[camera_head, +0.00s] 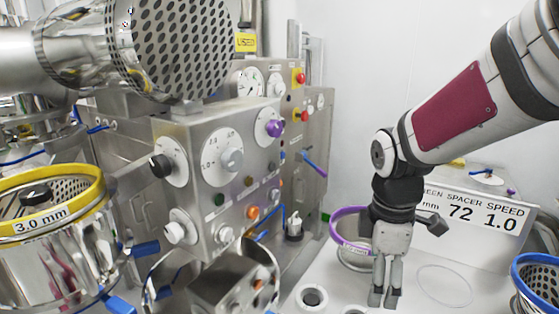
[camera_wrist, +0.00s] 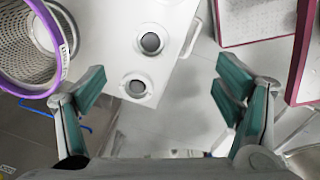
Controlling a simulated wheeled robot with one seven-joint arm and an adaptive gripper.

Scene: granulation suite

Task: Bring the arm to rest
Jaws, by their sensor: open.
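My gripper (camera_head: 384,297) hangs pointing down from my arm on the right of the head view, over the white bench top (camera_head: 440,292). The purple-rimmed screen also shows at the left edge of the wrist view (camera_wrist: 57,78), beside the left finger.
A steel control panel (camera_head: 222,140) with dials and knobs stands left of my arm. A yellow-rimmed 3.0 mm screen (camera_head: 52,205) is at far left, and a blue-rimmed one (camera_head: 535,272) at far right. A sign (camera_head: 478,212) stands behind. A red-edged tray (camera_wrist: 255,22) shows at upper right.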

